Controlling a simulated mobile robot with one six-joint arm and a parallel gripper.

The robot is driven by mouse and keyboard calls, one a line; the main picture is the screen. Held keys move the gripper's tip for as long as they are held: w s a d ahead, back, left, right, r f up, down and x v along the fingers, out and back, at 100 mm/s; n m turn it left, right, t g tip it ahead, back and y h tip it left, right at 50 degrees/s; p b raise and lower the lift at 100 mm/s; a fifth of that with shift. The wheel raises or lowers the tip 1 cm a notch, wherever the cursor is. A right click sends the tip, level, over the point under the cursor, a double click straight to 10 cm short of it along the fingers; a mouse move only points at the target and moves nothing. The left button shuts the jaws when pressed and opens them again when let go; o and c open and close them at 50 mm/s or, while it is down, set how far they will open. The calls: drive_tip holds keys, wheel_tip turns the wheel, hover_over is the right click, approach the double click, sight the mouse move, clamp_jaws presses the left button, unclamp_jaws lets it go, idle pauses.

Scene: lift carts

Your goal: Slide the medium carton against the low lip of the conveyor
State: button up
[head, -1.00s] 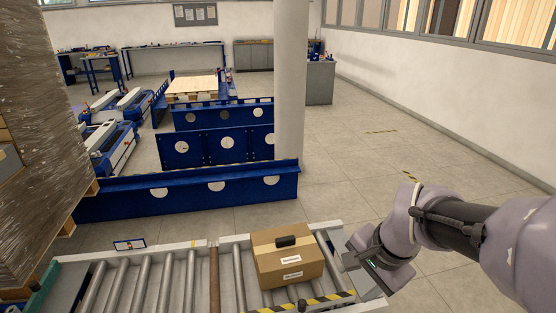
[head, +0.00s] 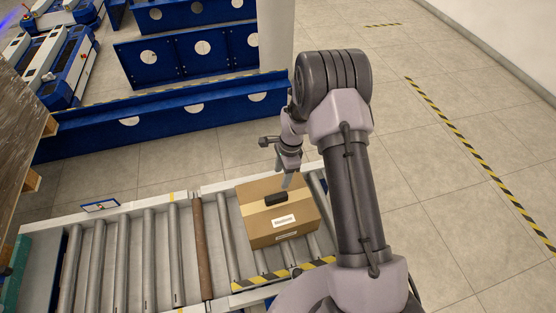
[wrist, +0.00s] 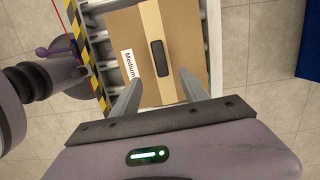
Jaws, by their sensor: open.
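The medium carton (head: 262,223) is a brown box with a tan tape strip, a black handle slot and a white label. It sits on the rollers near the right end of the conveyor (head: 186,212). In the wrist view the carton (wrist: 187,40) shows its "Medium" label. The low lip (head: 262,279), striped yellow and black, runs along the near edge, and also shows in the wrist view (wrist: 97,52). My gripper (wrist: 160,88) is open and empty, its two fingers pointing at the carton's top. In the head view my gripper (head: 287,182) is at the carton's far edge. Contact cannot be told.
A blue steel beam (head: 160,118) with round holes stands behind the conveyor. A wrapped pallet load (head: 22,120) is at the left. The rollers left of the carton are clear. Open floor (head: 450,220) lies to the right.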

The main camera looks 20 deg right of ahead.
sight(276, 196)
drive_tip(key=f+b, duration=0.1)
drive_tip(key=f, duration=0.3)
drive_tip(key=a+f+b, duration=0.1)
drive_tip(key=f+b, duration=0.1)
drive_tip(key=f, duration=0.3)
drive_tip(key=a+f+b, duration=0.1)
drive_tip(key=f, duration=0.4)
drive_tip(key=shift+a+f+b, duration=0.1)
drive_tip(key=shift+f+b, duration=0.1)
drive_tip(key=shift+b, duration=0.1)
clamp_jaws()
idle(0.5)
